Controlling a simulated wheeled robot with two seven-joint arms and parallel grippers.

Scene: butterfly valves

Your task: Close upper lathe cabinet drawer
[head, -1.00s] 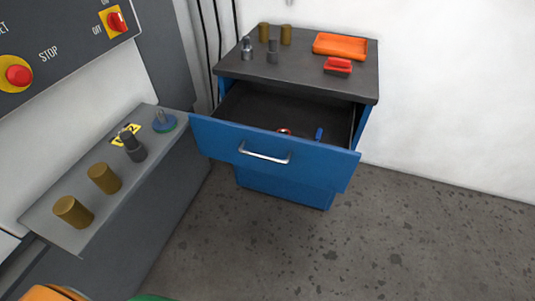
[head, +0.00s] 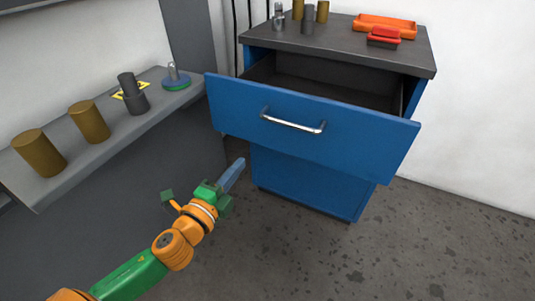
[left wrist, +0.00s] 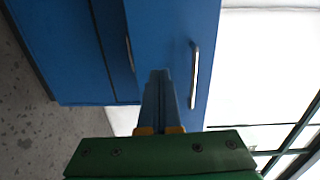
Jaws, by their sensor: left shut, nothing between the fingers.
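The blue cabinet (head: 305,185) stands against the wall, with its upper drawer (head: 350,135) pulled well out. A silver handle (head: 293,123) runs across the drawer front. My left gripper (head: 238,166) is shut and empty, in front of the cabinet, lower than the handle and to its left. In the left wrist view, the shut fingers (left wrist: 160,85) point toward the blue drawer front (left wrist: 175,30), with the handle (left wrist: 194,75) to their right. I cannot tell whether the fingertips touch it; in the head view they look apart. My right gripper is not in view.
On the cabinet top (head: 350,40) are an orange tray (head: 385,25), a red and black box (head: 384,37) and several cylindrical parts. A grey machine ledge (head: 70,165) with brass and dark cylinders stands at the left. The floor (head: 330,265) in front is clear.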

